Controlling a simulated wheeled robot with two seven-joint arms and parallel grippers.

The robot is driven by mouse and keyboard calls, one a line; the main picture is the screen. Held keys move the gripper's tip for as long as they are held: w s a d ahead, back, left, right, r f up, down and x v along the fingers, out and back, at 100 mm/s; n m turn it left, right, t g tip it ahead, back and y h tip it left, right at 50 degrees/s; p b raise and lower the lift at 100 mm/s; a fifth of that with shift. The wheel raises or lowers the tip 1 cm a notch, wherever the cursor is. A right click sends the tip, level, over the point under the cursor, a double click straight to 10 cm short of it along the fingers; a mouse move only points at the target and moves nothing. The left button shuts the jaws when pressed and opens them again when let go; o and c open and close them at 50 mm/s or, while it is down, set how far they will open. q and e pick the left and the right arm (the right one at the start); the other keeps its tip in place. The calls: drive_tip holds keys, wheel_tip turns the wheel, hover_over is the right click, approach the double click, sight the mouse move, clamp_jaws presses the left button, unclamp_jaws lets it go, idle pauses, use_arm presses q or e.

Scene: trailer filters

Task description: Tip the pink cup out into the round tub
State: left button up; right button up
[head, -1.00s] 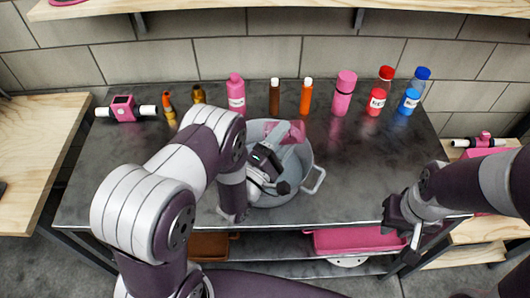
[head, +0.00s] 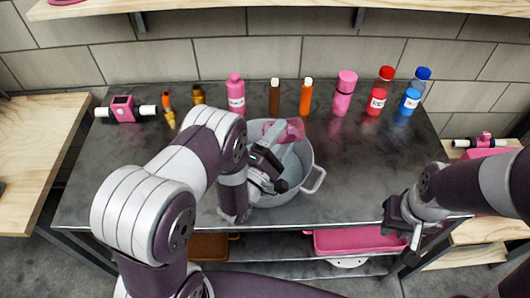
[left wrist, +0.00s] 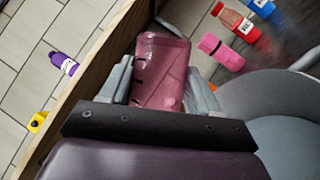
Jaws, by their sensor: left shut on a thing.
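The pink cup (head: 294,130) is over the far part of the round grey tub (head: 305,178), and looks tilted in the head view. My left gripper (head: 281,137) reaches over the tub and is shut on the cup. In the left wrist view the cup (left wrist: 163,70) sits between the two grey fingers (left wrist: 160,88), with part of the tub (left wrist: 285,95) to the right. The cup's mouth and any contents are hidden. My right gripper (head: 402,225) is at the table's front right edge, apart from the tub, with its fingers apart and empty.
Several bottles stand behind the tub, including a pink bottle (head: 236,92), an orange bottle (head: 306,97) and a red-capped jar (head: 378,98). A pink pipe fitting (head: 124,109) lies at the back left. The grey tabletop (head: 370,165) is clear right of the tub.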

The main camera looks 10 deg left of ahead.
use_arm(q)
drive_tip(key=shift+a+r+n+t+y+b, duration=0.1)
drive_tip(key=shift+a+n+t+y+b, duration=0.15)
drive_tip(key=shift+n, duration=0.3)
drive_tip(key=shift+a+r+n+t+y+b, duration=0.1)
drive_tip(key=shift+n+t+y, duration=0.15)
drive_tip(key=shift+n, duration=0.3)
drive_tip(key=shift+a+r+n+t+y+b, duration=0.1)
drive_tip(key=shift+a+n+t+y+b, duration=0.1)
drive_tip(key=shift+n+b, duration=0.35)
drive_tip(key=shift+a+r+n+t+y+b, duration=0.1)
drive_tip(key=shift+a+n+t+y+b, duration=0.15)
drive_tip(key=shift+n, duration=0.5)
idle(0.3)
idle(0.9)
